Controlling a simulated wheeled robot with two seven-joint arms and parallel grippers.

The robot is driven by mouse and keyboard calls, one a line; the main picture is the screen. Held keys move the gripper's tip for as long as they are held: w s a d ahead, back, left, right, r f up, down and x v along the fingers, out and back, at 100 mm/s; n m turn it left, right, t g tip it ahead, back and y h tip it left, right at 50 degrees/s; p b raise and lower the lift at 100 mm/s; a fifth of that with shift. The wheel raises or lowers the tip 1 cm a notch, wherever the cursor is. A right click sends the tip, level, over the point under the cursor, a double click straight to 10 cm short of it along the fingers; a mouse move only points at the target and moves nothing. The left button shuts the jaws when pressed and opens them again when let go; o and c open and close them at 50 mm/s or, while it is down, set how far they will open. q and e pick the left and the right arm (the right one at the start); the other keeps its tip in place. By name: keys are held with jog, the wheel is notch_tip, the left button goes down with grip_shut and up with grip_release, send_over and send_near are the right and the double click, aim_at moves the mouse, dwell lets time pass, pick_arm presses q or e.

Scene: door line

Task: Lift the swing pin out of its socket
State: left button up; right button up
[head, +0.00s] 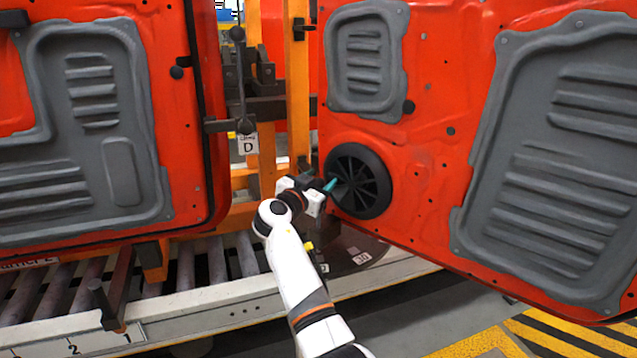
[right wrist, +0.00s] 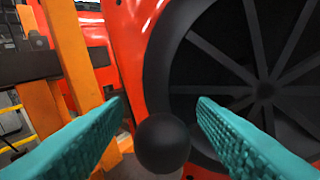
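A round black knob (right wrist: 162,143), which looks like the top of the swing pin, shows in the right wrist view, low and between my fingers. My right gripper (right wrist: 161,102) is open, with one teal finger on each side of the knob and a gap to each. In the head view my right gripper (head: 329,185) is in front of the round black speaker grille, and I cannot make out the knob there. The pin's shaft and its socket are hidden. My left gripper is not in view.
An orange door with the black speaker grille (head: 358,181) stands close behind my right gripper. Another orange door (head: 188,120) hangs at left. An orange post (head: 298,90) and a black rod with a tag D (head: 247,145) stand between them. A roller conveyor (head: 185,275) runs below.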

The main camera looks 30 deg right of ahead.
jog(key=shift+a+f, duration=0.15)
jog(key=b+v, duration=0.2)
jog(key=v, duration=0.9)
jog(key=shift+s+a, duration=0.2)
jog(key=shift+a, duration=0.15)
